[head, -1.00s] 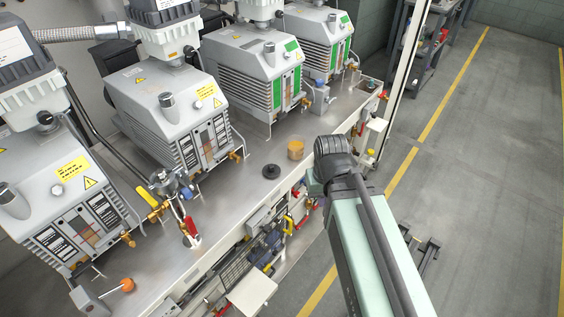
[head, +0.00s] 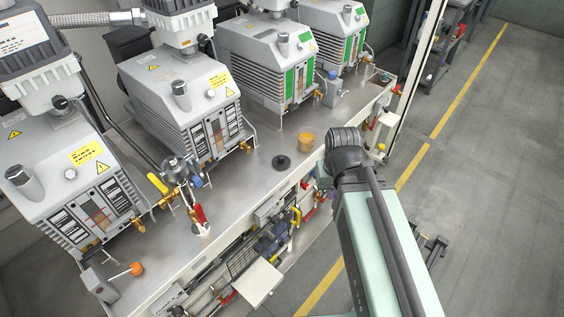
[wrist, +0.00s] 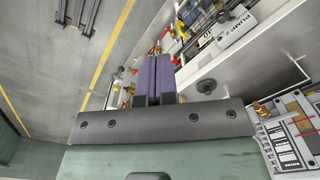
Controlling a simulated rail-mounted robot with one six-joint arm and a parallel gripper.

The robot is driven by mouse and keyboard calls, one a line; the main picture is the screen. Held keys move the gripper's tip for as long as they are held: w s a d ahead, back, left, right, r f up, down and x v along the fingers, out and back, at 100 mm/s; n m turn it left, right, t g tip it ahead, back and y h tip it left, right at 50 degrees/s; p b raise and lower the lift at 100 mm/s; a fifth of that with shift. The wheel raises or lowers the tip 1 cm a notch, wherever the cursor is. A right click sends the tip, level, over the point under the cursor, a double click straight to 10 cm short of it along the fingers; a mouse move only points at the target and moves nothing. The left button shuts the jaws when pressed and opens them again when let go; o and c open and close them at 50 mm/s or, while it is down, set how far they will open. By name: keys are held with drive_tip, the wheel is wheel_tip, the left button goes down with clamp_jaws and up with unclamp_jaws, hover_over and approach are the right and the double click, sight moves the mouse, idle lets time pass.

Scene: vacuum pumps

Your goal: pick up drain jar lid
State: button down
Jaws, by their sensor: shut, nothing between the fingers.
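The drain jar lid, a black disc with a raised knob (head: 281,162), lies on the steel bench top (head: 232,190) near its front edge. In the wrist view the lid (wrist: 206,86) sits to the right of my gripper (wrist: 153,62), apart from it. My gripper's two purple-grey fingers are together with nothing between them. In the head view my arm hides the gripper.
Several grey vacuum pumps (head: 185,105) line the back of the bench. A valve with yellow and red handles (head: 180,182) stands to the left of the lid. Hoses and fittings crowd the bench front below the edge. Bare bench surrounds the lid.

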unclamp_jaws()
idle(0.6)
